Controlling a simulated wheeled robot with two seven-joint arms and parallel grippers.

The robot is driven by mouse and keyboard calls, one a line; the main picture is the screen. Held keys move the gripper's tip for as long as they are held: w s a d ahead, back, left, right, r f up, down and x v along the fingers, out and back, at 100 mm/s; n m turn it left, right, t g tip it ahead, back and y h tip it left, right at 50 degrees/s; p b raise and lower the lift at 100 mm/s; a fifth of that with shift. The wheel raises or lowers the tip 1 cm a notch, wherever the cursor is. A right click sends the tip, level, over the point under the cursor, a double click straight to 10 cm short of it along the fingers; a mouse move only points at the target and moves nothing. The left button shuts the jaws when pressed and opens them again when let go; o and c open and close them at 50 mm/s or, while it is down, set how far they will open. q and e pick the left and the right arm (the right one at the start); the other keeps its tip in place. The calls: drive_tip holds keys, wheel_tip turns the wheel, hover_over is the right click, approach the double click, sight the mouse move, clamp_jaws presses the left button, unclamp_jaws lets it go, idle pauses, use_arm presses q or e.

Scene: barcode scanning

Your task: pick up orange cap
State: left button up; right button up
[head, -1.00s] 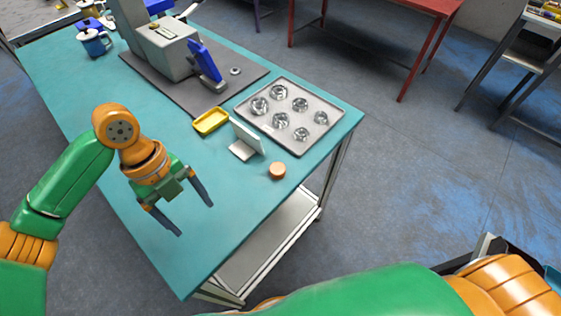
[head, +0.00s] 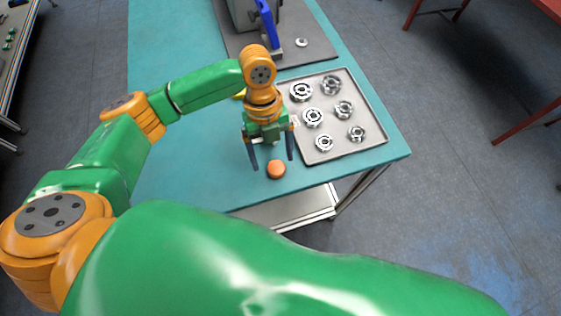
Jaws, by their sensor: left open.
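The orange cap (head: 276,169) is a small round piece on the teal table near its front edge. My left gripper (head: 272,163) is open, with its two dark fingers pointing down. My right gripper is out of view; a large green arm part crosses the bottom of the picture.
A metal tray (head: 375,143) with several round metal parts (head: 313,117) lies right of the gripper. A grey machine with a blue part (head: 266,22) stands behind. A yellow object (head: 239,96) is mostly hidden by my arm. The table (head: 190,150) is clear at the left.

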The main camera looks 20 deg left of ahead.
sight(277, 167)
use_arm(q)
drive_tip(key=x, duration=0.2)
drive_tip(key=shift+s+f, duration=0.2)
drive_tip(key=shift+f, duration=0.05)
drive_tip(key=shift+w+d+f, duration=0.2)
drive_tip(key=shift+d+f, duration=0.05)
drive_tip(key=shift+d, duration=0.15)
drive_tip(key=shift+a, duration=0.15)
drive_tip(key=c, duration=1.2)
clamp_jaws()
